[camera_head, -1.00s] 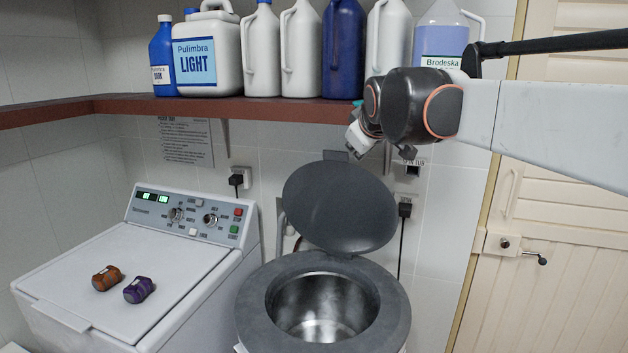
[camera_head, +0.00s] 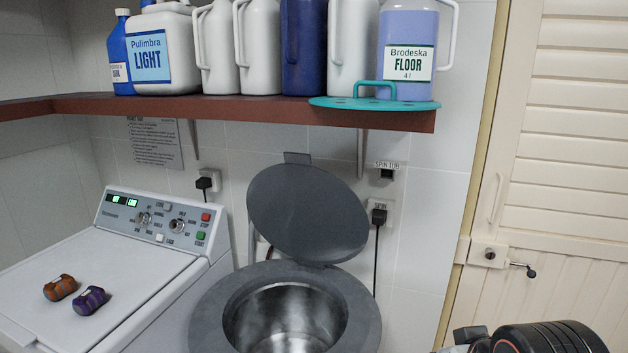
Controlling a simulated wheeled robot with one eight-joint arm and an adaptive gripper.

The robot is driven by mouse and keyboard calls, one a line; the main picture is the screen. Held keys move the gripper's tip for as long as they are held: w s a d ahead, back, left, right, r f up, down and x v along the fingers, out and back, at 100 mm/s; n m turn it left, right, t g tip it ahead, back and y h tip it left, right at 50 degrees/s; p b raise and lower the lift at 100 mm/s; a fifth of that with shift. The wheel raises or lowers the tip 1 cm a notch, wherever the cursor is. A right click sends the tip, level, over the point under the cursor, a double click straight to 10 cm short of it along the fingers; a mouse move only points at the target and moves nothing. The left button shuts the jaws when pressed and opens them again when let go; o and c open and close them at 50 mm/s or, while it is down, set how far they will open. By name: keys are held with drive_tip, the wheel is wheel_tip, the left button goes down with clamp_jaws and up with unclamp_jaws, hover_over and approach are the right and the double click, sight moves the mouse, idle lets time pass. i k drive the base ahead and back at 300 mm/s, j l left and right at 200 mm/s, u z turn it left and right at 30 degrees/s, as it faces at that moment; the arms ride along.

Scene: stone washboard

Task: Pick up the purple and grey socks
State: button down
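The purple and grey socks (camera_head: 89,300) are a small rolled bundle lying on the white top of the washing machine (camera_head: 143,290), at the lower left of the head view. An orange-brown rolled bundle (camera_head: 60,287) lies just to their left, close by. Part of my arm shows at the bottom right edge, far to the right of the socks. My gripper's fingers are not visible there.
An open spin tub (camera_head: 205,312) with its grey lid (camera_head: 306,212) raised stands right of the machine. A red-brown shelf (camera_head: 230,108) above holds several bottles and a teal holed plate (camera_head: 340,103). A cream door (camera_head: 560,190) is at the right.

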sight(84, 304)
drive_tip(key=u, duration=1.7)
drive_tip(key=j, duration=0.7)
drive_tip(key=i+j, duration=0.8)
drive_tip(key=i+l, duration=0.55)
drive_tip(key=i, duration=0.1)
